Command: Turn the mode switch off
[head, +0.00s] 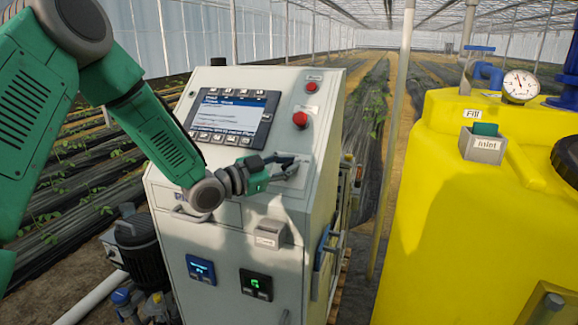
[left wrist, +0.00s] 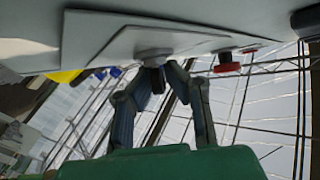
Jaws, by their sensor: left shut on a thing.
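The mode switch is mostly hidden by my fingers in the head view, on the sloped face of the grey control cabinet (head: 235,215). In the left wrist view a grey round knob base (left wrist: 153,53) shows on a pale plate (left wrist: 100,42); I take it to be the mode switch. My left gripper (head: 287,167) reaches the panel from the left, below the red button. In the left wrist view its two dark fingers (left wrist: 163,70) close in at the knob, shut on it. My right gripper is not in view.
A red mushroom button (head: 300,119) sits just above the gripper, with a smaller red light (head: 312,87) higher up. A screen (head: 233,115) lies left. A small grey holder (head: 270,235) and two meters are below. A yellow tank (head: 480,200) stands right.

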